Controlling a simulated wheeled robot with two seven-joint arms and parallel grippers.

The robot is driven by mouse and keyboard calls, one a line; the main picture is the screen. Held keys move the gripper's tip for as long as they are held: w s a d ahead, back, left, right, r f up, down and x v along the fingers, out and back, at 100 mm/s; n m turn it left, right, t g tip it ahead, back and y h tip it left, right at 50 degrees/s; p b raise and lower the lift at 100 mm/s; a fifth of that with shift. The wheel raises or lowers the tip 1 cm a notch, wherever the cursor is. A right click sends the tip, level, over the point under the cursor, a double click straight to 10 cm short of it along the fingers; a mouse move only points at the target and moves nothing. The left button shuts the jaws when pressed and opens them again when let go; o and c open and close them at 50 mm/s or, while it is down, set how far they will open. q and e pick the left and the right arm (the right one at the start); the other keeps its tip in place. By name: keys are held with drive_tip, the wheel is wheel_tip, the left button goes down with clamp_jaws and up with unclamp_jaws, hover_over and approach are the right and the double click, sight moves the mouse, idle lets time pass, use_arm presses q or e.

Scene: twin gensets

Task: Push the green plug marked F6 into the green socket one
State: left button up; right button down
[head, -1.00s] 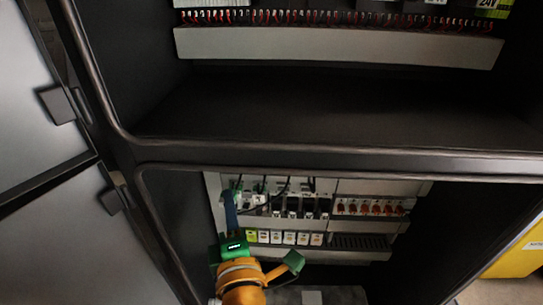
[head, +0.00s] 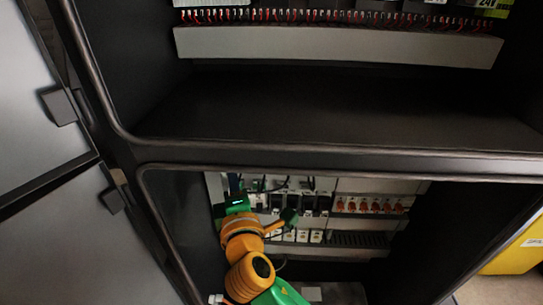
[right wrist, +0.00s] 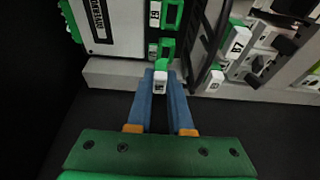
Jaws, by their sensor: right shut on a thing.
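My right gripper (right wrist: 160,88) is shut on a small green plug (right wrist: 163,62) with a white label end, held between its blue fingertips. The label is too small to read as F6. The plug's far end is up against a column of green sockets (right wrist: 168,16) beside a white module; I cannot tell whether it is inside one or just in front. Which socket is number one cannot be read. In the head view, the right gripper (head: 234,186) is inside the lower cabinet at the left end of the device row, with its tips partly hidden. My left gripper is not in view.
A black cable (right wrist: 213,40) runs just right of the fingers. Another green plug with a white label (right wrist: 240,38) is beyond it. A grey trunking strip (right wrist: 105,75) lies below the modules. The cabinet's dark left wall is close to my arm.

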drive_tip(key=shift+a, duration=0.15)
idle(0.4)
drive_tip(key=shift+w+d+f+b, duration=0.1)
drive_tip(key=shift+w+f+b, duration=0.1)
drive_tip(key=shift+w, duration=0.2)
drive_tip(key=shift+w+d+f+b, duration=0.1)
drive_tip(key=shift+w+f, duration=0.05)
drive_tip(key=shift+w, duration=0.25)
drive_tip(key=shift+w+d, duration=0.1)
drive_tip(key=shift+d, duration=0.05)
idle(0.5)
drive_tip(key=shift+w, duration=0.6)
idle(1.6)
drive_tip(key=c, duration=0.7)
unclamp_jaws()
drive_tip(key=shift+c, duration=0.2)
